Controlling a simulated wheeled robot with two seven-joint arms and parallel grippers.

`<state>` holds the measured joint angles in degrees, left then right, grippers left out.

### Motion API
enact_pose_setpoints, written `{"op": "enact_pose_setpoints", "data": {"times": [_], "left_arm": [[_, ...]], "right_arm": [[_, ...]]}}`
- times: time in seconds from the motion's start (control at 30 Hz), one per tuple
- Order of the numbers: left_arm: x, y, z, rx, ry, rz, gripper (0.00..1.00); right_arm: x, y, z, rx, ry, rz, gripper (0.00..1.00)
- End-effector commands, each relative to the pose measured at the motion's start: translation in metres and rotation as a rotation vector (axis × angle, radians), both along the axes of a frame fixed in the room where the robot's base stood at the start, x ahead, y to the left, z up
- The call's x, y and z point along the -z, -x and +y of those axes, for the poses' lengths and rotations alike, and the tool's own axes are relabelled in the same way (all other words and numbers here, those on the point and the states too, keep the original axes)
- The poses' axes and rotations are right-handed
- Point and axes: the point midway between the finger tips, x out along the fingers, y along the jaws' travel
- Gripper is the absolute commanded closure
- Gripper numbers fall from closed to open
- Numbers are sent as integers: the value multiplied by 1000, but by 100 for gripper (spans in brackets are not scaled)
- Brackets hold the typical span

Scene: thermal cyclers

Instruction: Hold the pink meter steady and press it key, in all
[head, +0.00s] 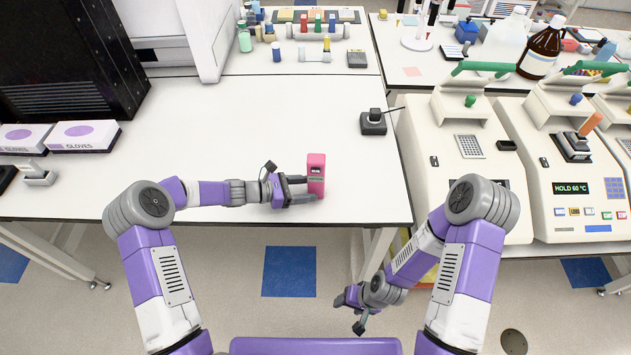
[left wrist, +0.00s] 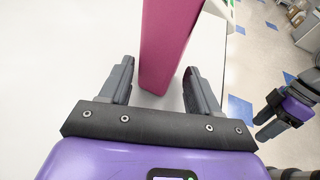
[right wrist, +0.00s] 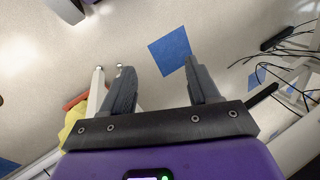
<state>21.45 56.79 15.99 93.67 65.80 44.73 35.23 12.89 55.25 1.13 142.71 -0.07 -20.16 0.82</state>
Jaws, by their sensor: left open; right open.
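The pink meter (head: 316,172) stands upright near the front edge of the white bench, with a small dark display on its upper part. In the left wrist view the meter (left wrist: 163,45) rises between my open left fingers, with a gap on each side. My left gripper (head: 304,190) reaches it from the left, its fingers around it and apart from it. My right gripper (head: 347,302) is low, in front of the bench and over the floor, open and empty. In the right wrist view the right gripper (right wrist: 162,85) has only floor between its fingers. The meter's key is too small to make out.
A black device (head: 373,122) with a cable sits on the bench right of the meter. Thermal cyclers (head: 470,150) stand on the right. Glove boxes (head: 83,136) lie at the left. Tube racks (head: 317,30) are at the back. The bench around the meter is clear.

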Motion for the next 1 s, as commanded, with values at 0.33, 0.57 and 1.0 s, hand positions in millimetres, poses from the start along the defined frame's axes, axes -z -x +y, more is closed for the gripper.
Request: {"op": "enact_pose_setpoints", "data": {"times": [0.33, 0.57, 1.0], "left_arm": [[8, -7, -24, 2, 0, 1, 38], [8, -7, -24, 2, 0, 1, 38], [8, -7, -24, 1, -1, 1, 69]], "right_arm": [[12, 0, 0, 0, 0, 0, 40], [12, 0, 0, 0, 0, 0, 40], [12, 0, 0, 0, 0, 0, 55]]}}
